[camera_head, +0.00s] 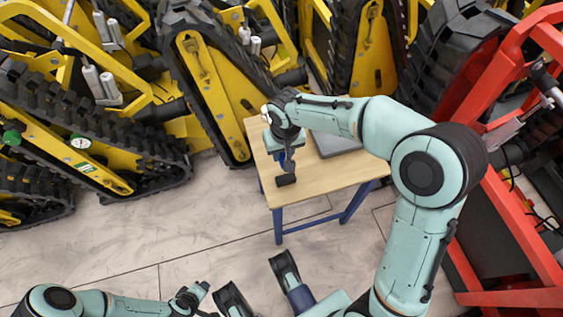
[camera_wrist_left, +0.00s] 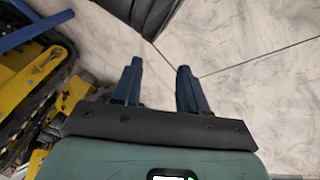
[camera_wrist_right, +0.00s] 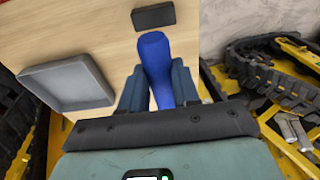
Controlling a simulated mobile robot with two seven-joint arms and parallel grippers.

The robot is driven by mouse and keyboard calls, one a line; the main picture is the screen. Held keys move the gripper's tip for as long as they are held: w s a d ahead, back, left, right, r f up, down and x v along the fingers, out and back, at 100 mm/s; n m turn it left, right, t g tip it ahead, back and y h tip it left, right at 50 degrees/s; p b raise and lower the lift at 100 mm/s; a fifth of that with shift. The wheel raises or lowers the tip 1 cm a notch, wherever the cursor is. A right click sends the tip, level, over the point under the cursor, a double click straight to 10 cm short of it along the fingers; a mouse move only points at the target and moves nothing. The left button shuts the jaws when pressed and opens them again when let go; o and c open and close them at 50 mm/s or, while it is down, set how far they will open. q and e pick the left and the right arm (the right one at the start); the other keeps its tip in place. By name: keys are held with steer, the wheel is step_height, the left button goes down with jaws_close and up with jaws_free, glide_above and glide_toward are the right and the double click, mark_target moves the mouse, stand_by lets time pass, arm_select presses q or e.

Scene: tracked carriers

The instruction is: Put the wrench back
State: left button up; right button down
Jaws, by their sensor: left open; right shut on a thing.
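My right gripper (camera_head: 285,148) is over the wooden table and shut on a blue thing, which I take for the wrench (camera_wrist_right: 155,62). Only its smooth, rounded blue end shows clearly between the fingers in the right wrist view; the rest is hidden. In the head view the wrench (camera_head: 290,161) is a small blue patch below the gripper. A grey, shallow square tray (camera_wrist_right: 68,84) lies on the table beside the gripper. My left gripper (camera_wrist_left: 160,72) is open and empty, low over the floor, away from the table.
The small wooden table (camera_head: 325,184) has blue legs. A small dark block (camera_wrist_right: 153,15) lies on it near the blue end. Yellow tracked carriers (camera_head: 88,130) stand close behind and to the left. A red frame (camera_head: 520,230) stands at the right.

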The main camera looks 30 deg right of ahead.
steer(key=shift+f, duration=0.45)
step_height(320, 180, down, 4)
steer(key=shift+f+b, duration=0.15)
steer(key=shift+b, duration=0.6)
steer(key=shift+f, duration=0.3)
arm_select(q)
steer(key=s+f, duration=0.2)
steer(key=f, duration=0.1)
steer(key=shift+a+g, duration=0.4)
arm_select(e)
steer(key=c, duration=0.8)
jaws_free()
